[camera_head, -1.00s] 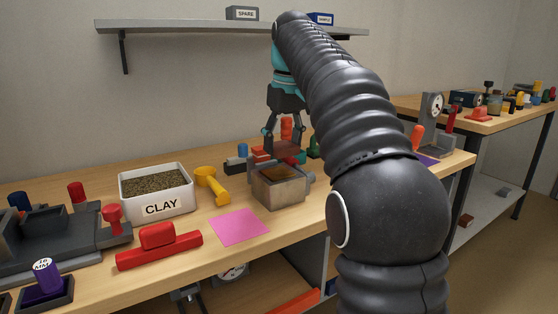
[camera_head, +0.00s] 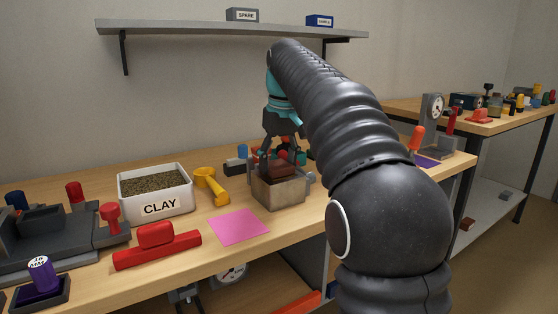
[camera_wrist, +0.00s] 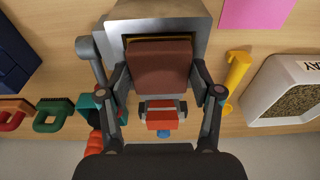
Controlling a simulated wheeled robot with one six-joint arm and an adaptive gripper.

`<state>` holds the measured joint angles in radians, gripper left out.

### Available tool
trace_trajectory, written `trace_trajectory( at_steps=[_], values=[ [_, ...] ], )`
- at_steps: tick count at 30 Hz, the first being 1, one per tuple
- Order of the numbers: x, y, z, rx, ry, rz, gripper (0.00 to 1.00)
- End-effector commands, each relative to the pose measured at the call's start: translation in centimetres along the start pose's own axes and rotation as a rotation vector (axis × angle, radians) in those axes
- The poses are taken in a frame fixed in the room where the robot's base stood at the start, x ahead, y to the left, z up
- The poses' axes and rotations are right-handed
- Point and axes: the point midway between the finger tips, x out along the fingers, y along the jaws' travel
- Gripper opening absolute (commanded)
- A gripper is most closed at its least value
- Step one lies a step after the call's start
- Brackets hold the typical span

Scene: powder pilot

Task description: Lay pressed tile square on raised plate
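The pressed tile (camera_head: 279,169) is a reddish-brown block. My gripper (camera_head: 283,157) is shut on it from two sides, just over the grey metal box (camera_head: 279,194). In the wrist view the tile (camera_wrist: 160,66) sits between the fingertips and inside the outline of the box's grey rim (camera_wrist: 160,25). A thin yellow-brown strip of the plate (camera_wrist: 158,39) shows past the tile's far edge; the tile hides the rest. The tile looks roughly in line with the opening, but I cannot tell whether it touches the plate.
A pink sheet (camera_head: 238,227), a yellow scoop (camera_head: 212,186) and a white CLAY bin (camera_head: 157,195) lie left of the box. A red-handled tool (camera_head: 156,246) is at the front left. A round-ended grey knob (camera_wrist: 86,47) sticks out from the box's side.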

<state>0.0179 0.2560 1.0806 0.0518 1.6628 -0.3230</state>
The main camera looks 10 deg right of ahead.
Motion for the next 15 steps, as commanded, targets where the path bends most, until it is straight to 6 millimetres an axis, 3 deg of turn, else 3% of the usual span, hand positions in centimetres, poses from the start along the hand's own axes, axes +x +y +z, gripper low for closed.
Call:
trace_trajectory(
  at_steps=[2,11,15],
  values=[
    [-0.02,0.0,-0.01,0.0,0.0,0.0,0.87],
    [-0.07,-0.01,-0.01,0.0,0.0,0.0,0.87],
    [-0.99,0.0,-0.09,0.0,0.0,0.0,0.87]
  ],
)
